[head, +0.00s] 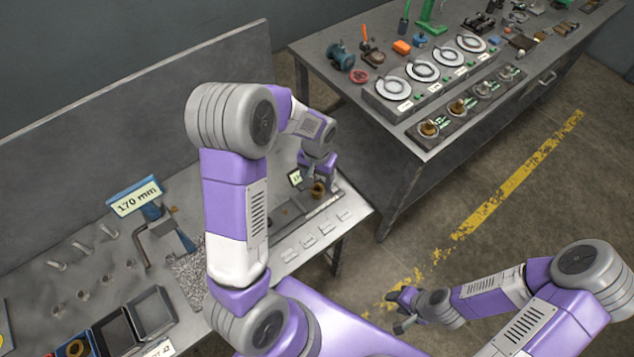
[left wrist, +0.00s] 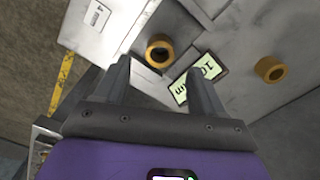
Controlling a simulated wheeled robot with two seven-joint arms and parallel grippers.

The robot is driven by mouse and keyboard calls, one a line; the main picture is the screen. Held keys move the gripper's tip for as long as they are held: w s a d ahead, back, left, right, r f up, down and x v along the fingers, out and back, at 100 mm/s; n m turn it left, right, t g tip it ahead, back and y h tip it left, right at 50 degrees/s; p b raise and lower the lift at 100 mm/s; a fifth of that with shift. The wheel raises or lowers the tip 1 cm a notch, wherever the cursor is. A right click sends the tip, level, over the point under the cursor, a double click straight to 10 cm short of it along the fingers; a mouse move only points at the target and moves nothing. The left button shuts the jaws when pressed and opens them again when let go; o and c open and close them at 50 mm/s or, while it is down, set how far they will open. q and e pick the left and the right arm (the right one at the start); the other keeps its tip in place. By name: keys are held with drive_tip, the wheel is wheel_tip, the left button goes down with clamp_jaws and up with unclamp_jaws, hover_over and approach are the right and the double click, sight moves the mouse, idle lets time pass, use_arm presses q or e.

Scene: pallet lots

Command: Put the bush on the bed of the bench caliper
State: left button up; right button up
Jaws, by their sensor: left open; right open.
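A brass bush (head: 317,189) sits at the right end of the near bench, beside a metal bar-like fixture (head: 322,207) that seems to be the bench caliper. My left gripper (head: 318,172) is just above this bush. In the left wrist view the same bush (left wrist: 160,50) shows in the gap between the tips of the open, empty left gripper (left wrist: 158,68). I cannot tell whether it rests on the caliper's bed. A second brass bush (left wrist: 270,68) lies apart to the right in that view. My right gripper (head: 402,308) is open and empty over the floor.
A small label card (left wrist: 201,78) stands close to one left finger. A 170 mm sign (head: 136,197), hooks and dark trays (head: 152,312) occupy the bench's left part. A second table (head: 440,130) with dials and tools stands at the back right; open floor separates them.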

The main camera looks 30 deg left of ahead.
sight(317, 189)
use_arm(q)
wheel_tip(317, 189, up, 7)
drive_tip(key=p, duration=0.1)
use_arm(e)
drive_tip(key=shift+r, duration=0.6)
use_arm(q)
drive_tip(key=shift+f, duration=0.1)
